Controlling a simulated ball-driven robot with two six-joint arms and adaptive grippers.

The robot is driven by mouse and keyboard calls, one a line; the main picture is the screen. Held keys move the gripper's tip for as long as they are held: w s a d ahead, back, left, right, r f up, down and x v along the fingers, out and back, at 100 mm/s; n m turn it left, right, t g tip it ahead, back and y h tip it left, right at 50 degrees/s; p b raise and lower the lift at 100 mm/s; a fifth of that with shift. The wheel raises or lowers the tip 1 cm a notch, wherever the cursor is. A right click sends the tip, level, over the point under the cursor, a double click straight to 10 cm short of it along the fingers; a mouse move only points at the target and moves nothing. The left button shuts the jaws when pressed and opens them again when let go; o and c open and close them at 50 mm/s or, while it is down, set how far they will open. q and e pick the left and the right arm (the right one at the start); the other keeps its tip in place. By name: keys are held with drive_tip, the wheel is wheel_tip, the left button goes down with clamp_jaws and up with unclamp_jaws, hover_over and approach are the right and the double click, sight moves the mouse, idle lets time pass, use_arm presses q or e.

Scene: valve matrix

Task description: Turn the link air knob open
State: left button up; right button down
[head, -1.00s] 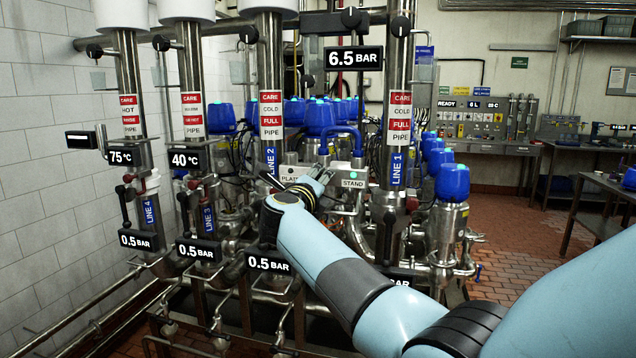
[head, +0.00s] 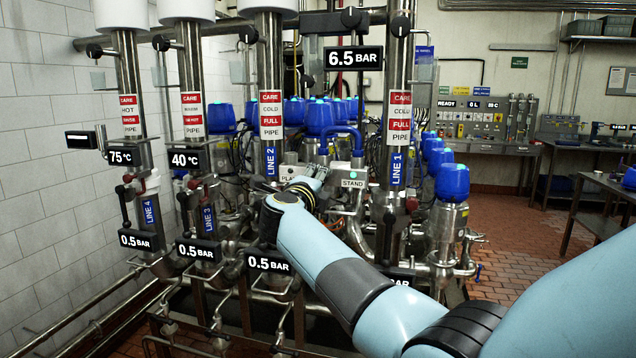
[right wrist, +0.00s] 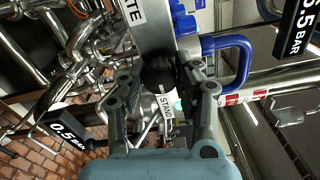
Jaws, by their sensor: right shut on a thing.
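A black knob (right wrist: 158,73) sits on the face of a grey metal box (right wrist: 158,36) between two labels, one ending in "TE" and one reading "STAND". My right gripper (head: 322,172) is at the front of this box. In the right wrist view its two fingers (right wrist: 160,80) stand on either side of the knob and are shut on it. The knob's pointer direction is hard to make out. In the head view my gripper and wrist hide the knob. My left gripper is not in view.
Vertical pipes with LINE labels stand in front, the LINE 2 pipe (head: 270,110) left of my wrist and the LINE 1 pipe (head: 398,140) right of it. Blue-capped valves (head: 452,182) stand to the right.

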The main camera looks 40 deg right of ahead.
drive_tip(key=c, duration=0.9)
unclamp_jaws()
drive_tip(key=shift+c, duration=0.2)
drive_tip(key=v, duration=0.8)
